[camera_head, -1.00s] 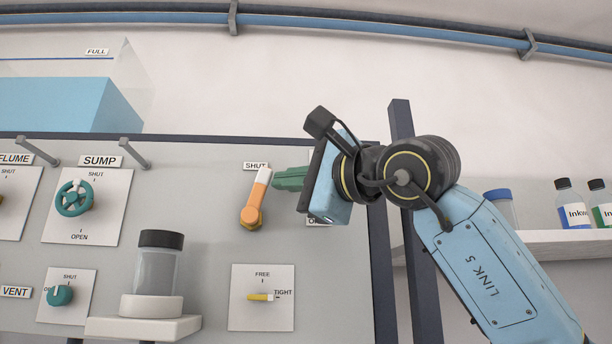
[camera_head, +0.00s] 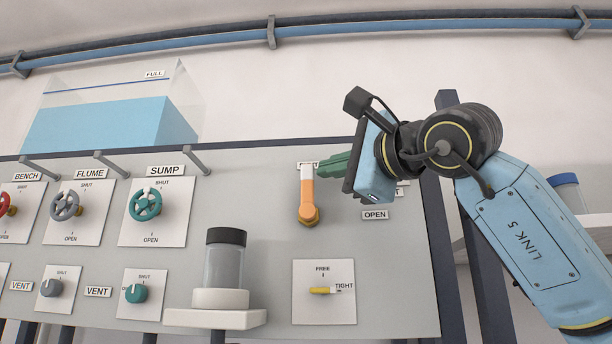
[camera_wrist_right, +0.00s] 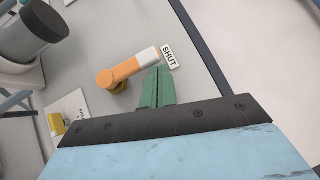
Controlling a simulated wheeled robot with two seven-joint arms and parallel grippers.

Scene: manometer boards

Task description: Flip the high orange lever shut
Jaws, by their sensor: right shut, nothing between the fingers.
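The high orange lever (camera_head: 307,201) is on the grey board, its white-tipped handle pointing straight up from an orange hub. The white tip reaches the SHUT label, which it partly covers in the head view. In the right wrist view the lever (camera_wrist_right: 126,70) points at the SHUT label (camera_wrist_right: 170,57). The OPEN label (camera_head: 375,215) is to the lever's right. My right gripper (camera_head: 324,165) has green fingers, shut and empty, just right of the white tip; in the wrist view the fingers (camera_wrist_right: 158,75) are beside the tip. I cannot tell whether they touch. My left gripper is not in view.
A dark-lidded jar (camera_head: 225,262) stands on a white shelf below left. A yellow lever (camera_head: 322,290) at TIGHT is below the orange one. Several valve wheels, such as the teal SUMP wheel (camera_head: 145,205), are at left. Rods stick out along the board's top.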

